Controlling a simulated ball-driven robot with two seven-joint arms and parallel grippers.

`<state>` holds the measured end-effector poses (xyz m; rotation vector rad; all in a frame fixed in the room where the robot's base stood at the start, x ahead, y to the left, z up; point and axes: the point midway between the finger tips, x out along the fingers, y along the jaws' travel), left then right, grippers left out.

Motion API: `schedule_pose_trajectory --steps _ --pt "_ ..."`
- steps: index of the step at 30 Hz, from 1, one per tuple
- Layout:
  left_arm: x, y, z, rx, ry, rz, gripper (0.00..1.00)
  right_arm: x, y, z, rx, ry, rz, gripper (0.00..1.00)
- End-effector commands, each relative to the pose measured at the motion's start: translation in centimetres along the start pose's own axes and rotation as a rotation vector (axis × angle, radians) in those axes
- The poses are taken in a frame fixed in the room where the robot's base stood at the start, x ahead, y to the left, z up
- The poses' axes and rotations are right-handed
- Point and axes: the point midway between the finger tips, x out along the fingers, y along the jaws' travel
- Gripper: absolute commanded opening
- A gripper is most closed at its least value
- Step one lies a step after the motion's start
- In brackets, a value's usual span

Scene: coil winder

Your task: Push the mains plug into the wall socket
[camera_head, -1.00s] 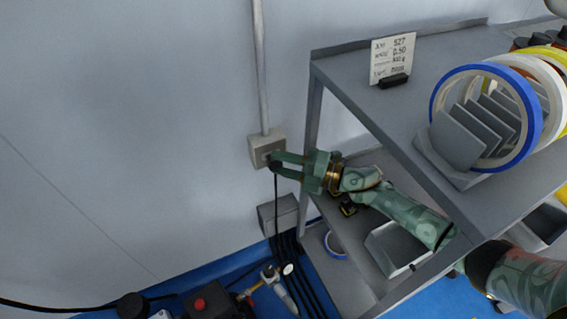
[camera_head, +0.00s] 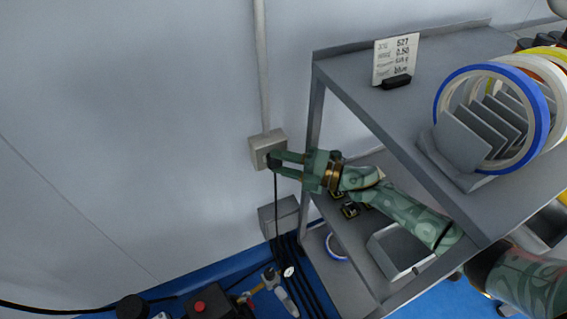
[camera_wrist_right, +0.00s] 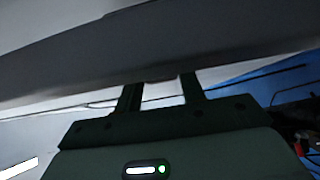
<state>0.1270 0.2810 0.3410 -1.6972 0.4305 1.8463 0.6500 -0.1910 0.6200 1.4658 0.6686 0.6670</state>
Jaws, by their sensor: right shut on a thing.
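The wall socket (camera_head: 262,143) is a light grey box on the wall at the foot of a vertical conduit. The black mains plug (camera_head: 273,160) is at the socket's front lower right, with its cable hanging straight down. My green right gripper (camera_head: 276,164) comes in from the right and is shut on the plug. The plug appears to touch the socket face; I cannot tell how deep its pins sit. In the right wrist view my two fingers (camera_wrist_right: 161,92) show dark, with the plug not distinguishable between them. My left gripper is out of view.
A grey shelf unit (camera_head: 345,88) stands right of the socket, under and behind my right arm, with tape rolls (camera_head: 443,112) and a label card (camera_head: 394,60) on top. A grey wall box (camera_head: 279,216) sits below the socket. Cables and tools lie on the blue floor strip. The wall at left is clear.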

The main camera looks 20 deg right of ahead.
Motion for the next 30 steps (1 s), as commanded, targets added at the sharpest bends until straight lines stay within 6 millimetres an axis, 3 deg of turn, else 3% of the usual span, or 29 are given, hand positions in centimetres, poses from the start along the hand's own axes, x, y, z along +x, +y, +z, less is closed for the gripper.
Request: schedule_pose_trajectory --steps 2,3,5,18,23,30 --pt "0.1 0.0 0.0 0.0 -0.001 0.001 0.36 0.1 0.0 0.1 0.0 0.0 0.0 0.21" --pt "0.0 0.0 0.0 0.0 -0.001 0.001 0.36 0.1 0.0 0.1 0.0 0.0 0.0 0.48" --pt "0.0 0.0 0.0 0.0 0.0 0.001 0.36 0.1 0.0 0.1 0.0 0.0 0.0 0.65" --pt "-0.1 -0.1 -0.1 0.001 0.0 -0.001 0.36 0.1 0.0 0.1 0.0 0.0 0.0 0.65" --pt "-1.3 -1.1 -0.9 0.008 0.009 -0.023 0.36 0.1 0.0 0.1 0.0 0.0 0.0 0.65" --pt "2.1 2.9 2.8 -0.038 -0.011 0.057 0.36 -6.6 0.5 0.1 -0.001 -0.002 -0.001 0.65"
